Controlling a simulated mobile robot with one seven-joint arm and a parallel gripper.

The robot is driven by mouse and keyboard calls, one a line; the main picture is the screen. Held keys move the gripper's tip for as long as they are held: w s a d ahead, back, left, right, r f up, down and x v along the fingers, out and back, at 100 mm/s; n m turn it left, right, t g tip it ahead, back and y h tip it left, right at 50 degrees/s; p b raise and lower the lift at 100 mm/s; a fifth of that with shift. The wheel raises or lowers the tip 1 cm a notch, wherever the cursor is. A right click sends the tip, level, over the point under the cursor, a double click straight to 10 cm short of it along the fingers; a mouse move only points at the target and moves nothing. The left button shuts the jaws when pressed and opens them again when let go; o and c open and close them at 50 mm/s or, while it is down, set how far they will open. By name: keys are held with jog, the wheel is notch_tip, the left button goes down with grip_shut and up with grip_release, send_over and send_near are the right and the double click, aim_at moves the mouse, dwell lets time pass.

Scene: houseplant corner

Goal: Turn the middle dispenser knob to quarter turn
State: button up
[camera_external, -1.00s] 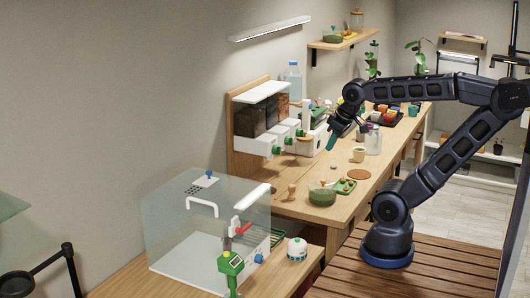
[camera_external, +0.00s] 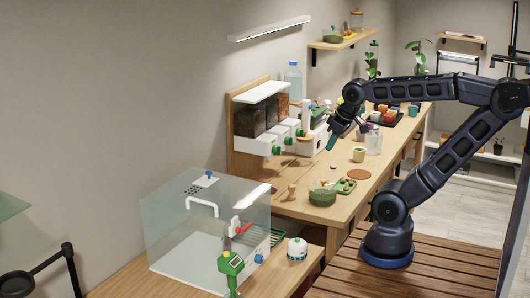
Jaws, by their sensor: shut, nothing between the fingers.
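The dispenser (camera_external: 262,128) stands on the wooden counter against a wooden back panel, with dark and brown fills in its bins and white fronts below. Its green knobs sit on the white fronts; the middle knob (camera_external: 288,141) is small, and its angle is too small to tell. My gripper (camera_external: 331,146) is to the right of the knobs, above the counter, pointing down and apart from them. Its teal fingertips are shut and empty.
A beige cup (camera_external: 359,154) and a clear jar (camera_external: 374,141) stand right of my gripper. A green bowl (camera_external: 322,194), a green tray (camera_external: 346,186) and a brown disc (camera_external: 358,174) lie nearer. A clear box (camera_external: 205,225) stands at the front left.

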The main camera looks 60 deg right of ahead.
jog(key=o, duration=0.4)
jog(key=shift+w+d, duration=0.1)
jog(key=shift+c, duration=0.2)
jog(key=o, duration=0.7)
jog(key=w+d, duration=0.2)
jog(key=w, duration=0.1)
jog(key=shift+f+t+h, duration=0.15)
jog(key=shift+t+h, duration=0.15)
jog(key=shift+h, duration=0.1)
jog(key=shift+o, duration=0.5)
jog(key=w+d+f+t+h, duration=0.1)
jog(key=w+d+h, duration=0.1)
jog(key=w+d, duration=0.4)
jog(key=shift+w+d+m+t, duration=0.3)
jog(key=shift+w, duration=0.45)
jog(key=n+t, duration=0.3)
jog(key=t, duration=0.4)
send_near(288, 141)
jog(key=w, duration=0.2)
jog(key=s+d+f+t+y, duration=0.4)
jog(key=s, duration=0.1)
jog(key=w, duration=1)
jog(key=shift+a+n, duration=0.4)
jog(key=shift+a, duration=0.05)
jog(key=shift+w, duration=0.1)
jog(key=c, duration=1)
